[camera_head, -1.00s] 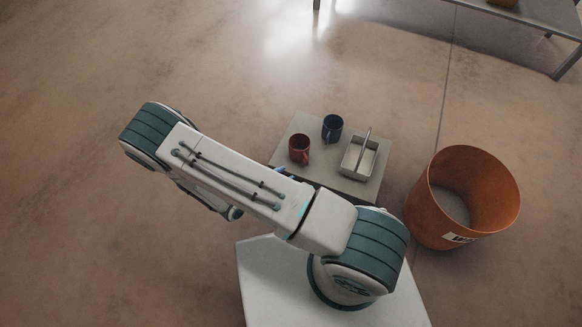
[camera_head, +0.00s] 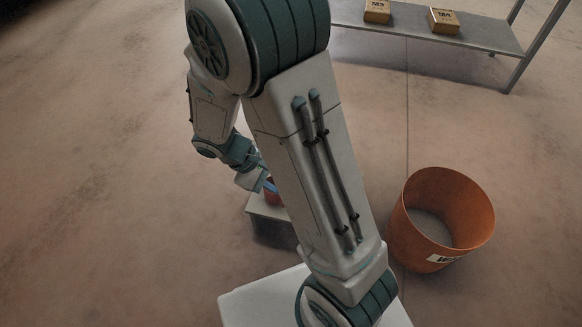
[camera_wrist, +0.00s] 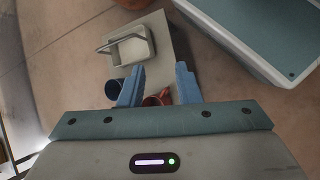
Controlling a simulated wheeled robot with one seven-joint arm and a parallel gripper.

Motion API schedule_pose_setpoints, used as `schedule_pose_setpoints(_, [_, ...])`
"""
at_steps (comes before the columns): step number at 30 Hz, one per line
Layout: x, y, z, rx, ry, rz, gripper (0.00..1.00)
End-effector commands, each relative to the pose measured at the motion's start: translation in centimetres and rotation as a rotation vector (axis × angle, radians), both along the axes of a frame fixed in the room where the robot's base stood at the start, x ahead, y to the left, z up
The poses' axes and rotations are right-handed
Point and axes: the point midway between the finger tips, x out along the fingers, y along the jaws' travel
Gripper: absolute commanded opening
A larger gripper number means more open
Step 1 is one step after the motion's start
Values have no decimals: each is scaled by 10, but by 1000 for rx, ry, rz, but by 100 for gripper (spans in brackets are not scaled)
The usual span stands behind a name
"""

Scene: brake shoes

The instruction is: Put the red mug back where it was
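The red mug (camera_wrist: 157,98) shows in the wrist view between my two blue fingers, partly hidden by the gripper body. In the head view only a small part of the red mug (camera_head: 269,197) shows beside the gripper, on the low grey table (camera_head: 268,209). My gripper (camera_wrist: 159,68) is open, its fingers spread apart; I cannot tell whether they touch the mug. The dark blue mug (camera_wrist: 114,85) stands just left of the left finger, partly covered by it. In the head view my gripper (camera_head: 263,184) is at the table's left part, and my arm hides the rest.
A pale tray with a handle (camera_wrist: 131,47) sits on the table beyond the mugs. An orange bin (camera_head: 440,215) stands right of the table. A metal shelf (camera_head: 430,38) with two yellow boxes (camera_head: 443,20) is at the back right. Floor at left is clear.

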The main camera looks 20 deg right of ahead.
Motion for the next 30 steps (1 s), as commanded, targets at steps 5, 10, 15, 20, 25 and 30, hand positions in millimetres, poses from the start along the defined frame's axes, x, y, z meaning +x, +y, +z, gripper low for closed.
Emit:
schedule_pose_setpoints(5, [-19,-9,44,154,-117,-203,30])
schedule_pose_setpoints(10, [-39,-13,78,297,-232,-375,30])
schedule_pose_setpoints(15, [-57,-13,108,429,-351,-518,30])
schedule_pose_setpoints(20, [-67,-11,124,513,-430,-598,30])
schedule_pose_setpoints(25, [-72,-7,131,545,-462,-629,30])
schedule_pose_setpoints(30, [-72,-6,131,547,-462,-630,30])
